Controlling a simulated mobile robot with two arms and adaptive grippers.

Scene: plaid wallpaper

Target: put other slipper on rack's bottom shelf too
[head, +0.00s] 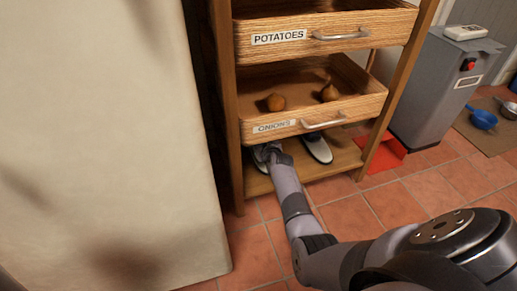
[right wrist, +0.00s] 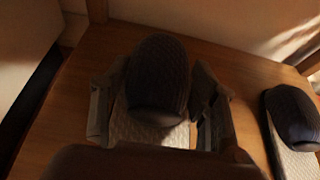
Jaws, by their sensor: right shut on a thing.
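The wooden rack (head: 228,110) stands in the middle of the head view, and its bottom shelf (head: 340,166) lies under the onion drawer. One slipper (head: 318,150) rests on that shelf; it also shows at the right of the right wrist view (right wrist: 292,118). My right gripper (head: 272,156) reaches in over the shelf, left of that slipper. It is shut on the other slipper (right wrist: 158,80), which has a dark toe and a pale sole, with a finger on each side. This slipper is over the shelf, apart from the first; I cannot tell whether it touches the wood. My left gripper is not in view.
The onion drawer (head: 262,128) hangs close above my right gripper, under the potato drawer (head: 275,39). A pale panel (head: 100,130) stands left of the rack. A red dustpan-like object (head: 385,156) and a grey bin (head: 430,90) are at the right. Tiled floor lies in front.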

